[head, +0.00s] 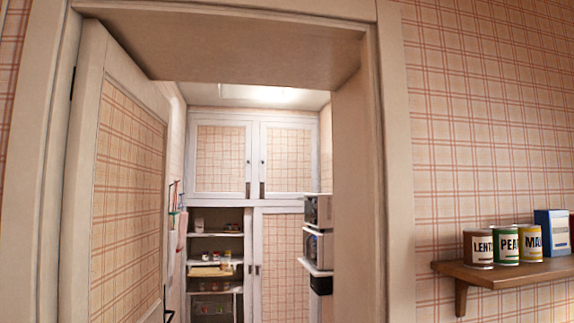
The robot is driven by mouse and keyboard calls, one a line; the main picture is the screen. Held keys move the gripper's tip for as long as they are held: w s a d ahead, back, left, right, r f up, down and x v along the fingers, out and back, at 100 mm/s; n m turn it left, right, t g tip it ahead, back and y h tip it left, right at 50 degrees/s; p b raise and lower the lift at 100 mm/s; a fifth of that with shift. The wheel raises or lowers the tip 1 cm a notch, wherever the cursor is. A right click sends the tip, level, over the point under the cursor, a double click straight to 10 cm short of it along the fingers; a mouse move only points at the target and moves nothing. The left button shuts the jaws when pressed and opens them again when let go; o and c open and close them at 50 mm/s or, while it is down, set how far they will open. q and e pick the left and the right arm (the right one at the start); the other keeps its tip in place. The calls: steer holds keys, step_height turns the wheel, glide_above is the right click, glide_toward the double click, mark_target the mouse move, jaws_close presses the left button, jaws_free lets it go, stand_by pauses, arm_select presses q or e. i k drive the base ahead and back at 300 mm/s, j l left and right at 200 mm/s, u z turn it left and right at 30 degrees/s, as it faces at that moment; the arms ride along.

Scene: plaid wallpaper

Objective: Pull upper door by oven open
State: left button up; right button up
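In the head view, a pair of upper cupboard doors is on the far wall beyond the doorway. The left upper door (220,158) and the right upper door (289,157) are white-framed with plaid panels, and both look closed. Small dark handles sit near where the two doors meet. Oven-like appliances (318,246) stand stacked on shelves at the right, partly hidden by the door frame. The right upper door is the one nearer to them. Neither of my grippers is in view.
An open plaid room door (128,190) stands at the left of the doorway frame (400,160). Below the upper doors are open shelves (214,248) and a closed tall door (283,268). A wooden wall shelf (500,275) with cans juts out at the right. The doorway opening is clear.

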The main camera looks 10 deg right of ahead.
mark_target(288, 152)
steer(key=i+u, duration=0.1)
steer(key=u, duration=0.85)
steer(key=i+l+u, duration=0.15)
steer(key=u, duration=0.35)
steer(key=l+u, duration=0.15)
steer(key=u, duration=0.3)
steer(key=l+u, duration=0.1)
steer(key=u, duration=0.4)
steer(key=l+u, duration=0.4)
steer(key=l, duration=0.9)
steer(key=l+u, duration=0.15)
steer(key=l, duration=5.65)
steer(key=l+u, duration=0.15)
steer(key=l, duration=0.65)
steer(key=k+l+u, duration=0.15)
steer(key=l, duration=0.6)
steer(key=l+z, duration=0.35)
steer(key=i+l+z, duration=0.1)
steer(key=z, duration=0.7)
steer(key=l+z, duration=0.1)
steer(key=z, duration=0.75)
steer(key=i+z, duration=0.1)
steer(key=z, duration=0.7)
